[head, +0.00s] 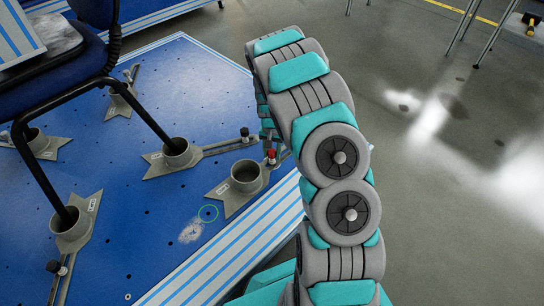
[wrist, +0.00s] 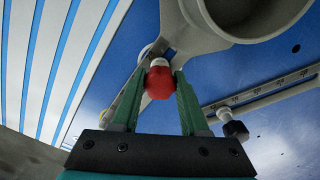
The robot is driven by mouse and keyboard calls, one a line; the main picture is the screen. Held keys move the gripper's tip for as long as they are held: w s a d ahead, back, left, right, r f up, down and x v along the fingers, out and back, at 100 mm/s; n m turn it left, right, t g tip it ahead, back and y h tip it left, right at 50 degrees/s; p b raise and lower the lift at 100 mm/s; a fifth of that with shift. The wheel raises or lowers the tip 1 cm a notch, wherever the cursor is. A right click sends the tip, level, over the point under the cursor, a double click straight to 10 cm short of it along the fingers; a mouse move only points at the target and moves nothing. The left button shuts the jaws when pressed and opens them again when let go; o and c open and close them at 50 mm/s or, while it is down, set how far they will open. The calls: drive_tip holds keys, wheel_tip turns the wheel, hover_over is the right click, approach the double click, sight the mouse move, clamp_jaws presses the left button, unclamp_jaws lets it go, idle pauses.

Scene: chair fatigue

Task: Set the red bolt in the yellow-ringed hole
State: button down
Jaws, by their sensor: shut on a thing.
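The red bolt (wrist: 159,84) is pinched between the two fingers of my gripper (wrist: 158,76). Its pale shank points away from the gripper, toward the slotted arm of a grey cup bracket. In the head view the red bolt (head: 271,153) shows just below my gripper (head: 269,142), over that bracket's far end. I cannot tell whether the shank has entered the hole.
The nearest cup bracket (head: 246,178) stands on the blue platform (head: 150,235). Other brackets hold legs of a black-framed chair (head: 114,52) at left. A dark knob (wrist: 236,130) stands by another slotted arm.

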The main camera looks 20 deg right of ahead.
drive_tip(key=shift+r, duration=0.1)
drive_tip(key=shift+r+p, duration=0.75)
drive_tip(key=shift+r, duration=1.75)
drive_tip(key=shift+r, duration=0.1)
drive_tip(key=shift+r+p, duration=0.65)
drive_tip(key=shift+r, duration=1.25)
